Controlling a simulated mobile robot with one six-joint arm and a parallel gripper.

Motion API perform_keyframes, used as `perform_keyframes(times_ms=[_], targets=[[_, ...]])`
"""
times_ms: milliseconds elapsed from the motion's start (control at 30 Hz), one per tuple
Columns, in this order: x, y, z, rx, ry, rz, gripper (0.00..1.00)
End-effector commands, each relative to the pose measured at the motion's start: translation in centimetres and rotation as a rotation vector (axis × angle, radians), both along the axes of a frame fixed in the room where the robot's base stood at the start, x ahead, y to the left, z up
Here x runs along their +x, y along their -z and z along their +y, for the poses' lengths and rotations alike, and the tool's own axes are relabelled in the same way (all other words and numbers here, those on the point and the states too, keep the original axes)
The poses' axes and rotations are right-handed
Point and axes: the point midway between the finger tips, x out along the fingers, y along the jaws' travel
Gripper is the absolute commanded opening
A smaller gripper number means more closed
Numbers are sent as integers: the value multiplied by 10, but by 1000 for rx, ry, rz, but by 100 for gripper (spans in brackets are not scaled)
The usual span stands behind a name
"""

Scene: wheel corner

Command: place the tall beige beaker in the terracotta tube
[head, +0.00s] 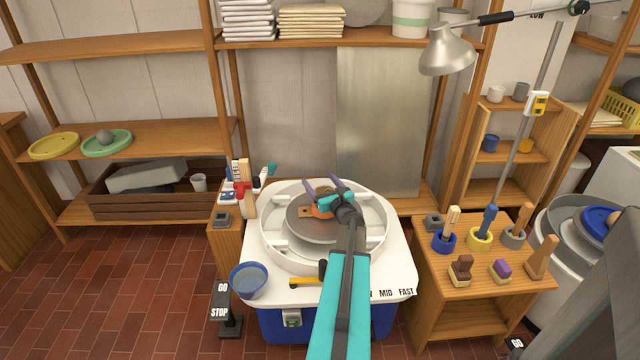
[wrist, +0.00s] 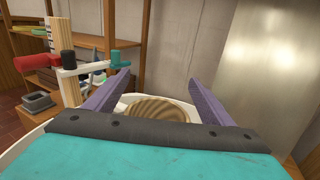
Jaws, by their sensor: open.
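My gripper (head: 321,184) is open, its two purple fingers reaching over the round wheel head (head: 300,236) in the head view. In the wrist view, my gripper (wrist: 161,84) has a wide gap with nothing clasped in it. A round brown and beige striped thing (wrist: 160,110) shows low between the fingers, partly hidden by the gripper body. An orange thing (head: 319,211) lies on the wheel head beside my gripper, partly covered by it. I cannot clearly make out a tall beige beaker or a terracotta tube in either view.
The white splash pan (head: 378,246) rings the wheel. A blue bowl (head: 249,281) sits at its front left. A stand with red, black and teal parts (wrist: 88,70) rises at the left. The right-hand table (head: 440,278) holds several tools. A lamp (head: 446,55) hangs above right.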

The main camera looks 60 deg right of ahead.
Motion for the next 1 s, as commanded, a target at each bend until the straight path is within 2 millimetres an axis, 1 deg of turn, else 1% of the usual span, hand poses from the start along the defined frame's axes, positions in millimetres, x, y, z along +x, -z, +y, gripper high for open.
perform_keyframes(times_ms=[167,367,433,1000], targets=[[0,-5,0,0,0,0,76],[0,-16,0,0,0,0,76],[-9,-12,6,1,2,1,76],[-66,-12,41,1,2,1,76]])
